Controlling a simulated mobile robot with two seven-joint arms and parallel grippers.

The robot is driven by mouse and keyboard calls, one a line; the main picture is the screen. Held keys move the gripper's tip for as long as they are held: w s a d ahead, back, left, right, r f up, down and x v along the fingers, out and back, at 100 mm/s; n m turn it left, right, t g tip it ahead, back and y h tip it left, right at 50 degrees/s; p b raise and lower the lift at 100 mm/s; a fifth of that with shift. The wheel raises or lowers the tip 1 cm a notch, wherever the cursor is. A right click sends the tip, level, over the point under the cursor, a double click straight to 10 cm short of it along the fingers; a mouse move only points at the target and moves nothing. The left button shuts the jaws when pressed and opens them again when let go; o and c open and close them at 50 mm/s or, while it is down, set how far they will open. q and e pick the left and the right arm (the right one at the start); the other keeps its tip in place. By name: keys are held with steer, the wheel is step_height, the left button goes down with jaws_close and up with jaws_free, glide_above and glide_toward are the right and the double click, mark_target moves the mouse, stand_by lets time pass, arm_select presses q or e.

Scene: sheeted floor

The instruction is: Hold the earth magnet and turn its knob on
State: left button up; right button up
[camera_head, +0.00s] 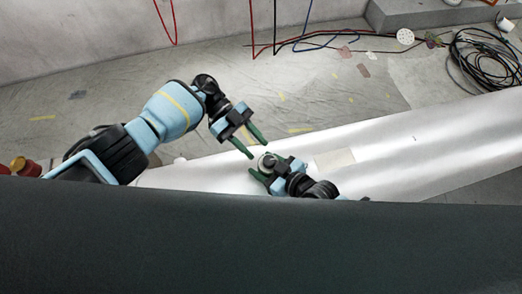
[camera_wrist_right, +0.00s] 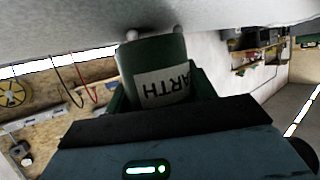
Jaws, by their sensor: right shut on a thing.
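The earth magnet (camera_wrist_right: 160,62) is a dark green cylinder with a pale label; the letters "ARTH" show inverted in the right wrist view. My right gripper (camera_wrist_right: 155,92) is shut on it, with green fingers at its sides. In the head view the magnet (camera_head: 268,162) is a small, roundish grey-and-dark top in my right gripper (camera_head: 262,166). Pale round parts (camera_wrist_right: 132,35) show at the magnet's end; I cannot tell which is the knob. My left gripper (camera_head: 259,149) is open and empty, its two green fingers apart, just above the magnet in the picture.
A white sheet (camera_head: 400,145) runs across the floor under the grippers, with a pale flat patch (camera_head: 333,159) on it. Coiled black cable (camera_head: 485,60) lies at the back right near a grey step (camera_head: 425,14). A dark surface (camera_head: 260,245) fills the front.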

arm_select(q)
steer(key=shift+v, duration=1.8)
steer(key=shift+s, duration=0.1)
arm_select(e)
steer(key=o, duration=1.3)
steer(key=shift+c, duration=0.2)
steer(key=shift+s+d+r, duration=0.1)
steer(key=shift+s+d, duration=0.2)
steer(key=shift+d, duration=0.1)
steer(key=v, duration=1.1)
steer(key=shift+r, duration=0.2)
steer(key=shift+a, duration=0.15)
